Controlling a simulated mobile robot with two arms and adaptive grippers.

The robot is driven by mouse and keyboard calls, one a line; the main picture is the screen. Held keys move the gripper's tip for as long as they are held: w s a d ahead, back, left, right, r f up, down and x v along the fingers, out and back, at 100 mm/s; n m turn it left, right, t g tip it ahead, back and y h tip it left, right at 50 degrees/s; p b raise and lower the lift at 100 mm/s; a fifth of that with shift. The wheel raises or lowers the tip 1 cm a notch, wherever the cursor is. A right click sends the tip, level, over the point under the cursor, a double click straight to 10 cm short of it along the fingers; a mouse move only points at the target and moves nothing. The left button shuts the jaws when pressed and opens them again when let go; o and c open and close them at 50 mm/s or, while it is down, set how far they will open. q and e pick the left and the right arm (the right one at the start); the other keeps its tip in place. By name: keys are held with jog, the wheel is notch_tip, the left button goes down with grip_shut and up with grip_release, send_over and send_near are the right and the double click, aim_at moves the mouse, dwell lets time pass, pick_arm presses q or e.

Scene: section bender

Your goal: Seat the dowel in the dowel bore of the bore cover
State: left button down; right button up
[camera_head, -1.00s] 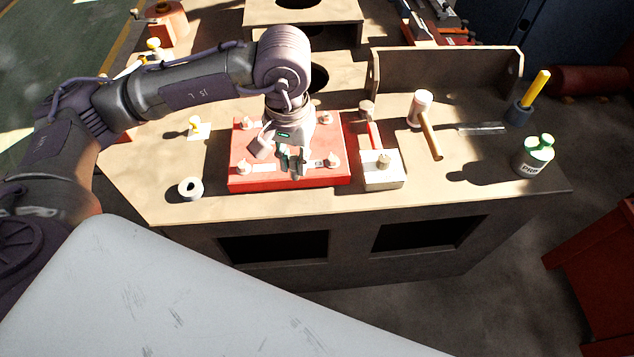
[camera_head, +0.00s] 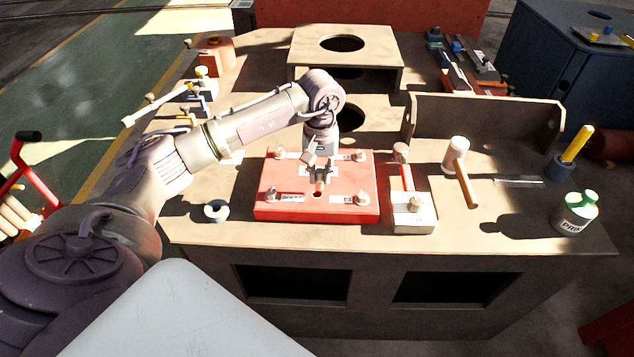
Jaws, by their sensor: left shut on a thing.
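The bore cover appears to be the red block (camera_head: 345,208) on the bench, with pale bolts or knobs near its corners and white labels on top. My left gripper (camera_head: 320,184) is over the middle of the block, pointing down. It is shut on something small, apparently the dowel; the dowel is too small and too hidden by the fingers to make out. A small dark spot near the fingertips may be the bore or shadow. I cannot tell whether the held piece touches the cover. My right gripper is not in view.
A white ring (camera_head: 215,211) lies left. An upright plate (camera_head: 485,120) stands behind.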

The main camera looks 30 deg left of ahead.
aim_at(317, 188)
pick_arm(q)
jog(key=shift+a+f, duration=0.2)
jog(key=shift+a, duration=0.15)
jog(key=shift+f, duration=0.2)
notch_tip(317, 188, down, 3)
jog(key=shift+f+p, duration=0.1)
jog(key=shift+p, duration=0.3)
jog(key=shift+f, duration=0.3)
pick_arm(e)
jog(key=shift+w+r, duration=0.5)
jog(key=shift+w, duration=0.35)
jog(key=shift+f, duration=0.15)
pick_arm(q)
jog(key=shift+f+b, duration=0.2)
jog(key=shift+b, duration=0.1)
jog(key=c, duration=1.1)
grip_release()
jog(key=shift+r, duration=0.1)
jog(key=shift+o, duration=0.2)
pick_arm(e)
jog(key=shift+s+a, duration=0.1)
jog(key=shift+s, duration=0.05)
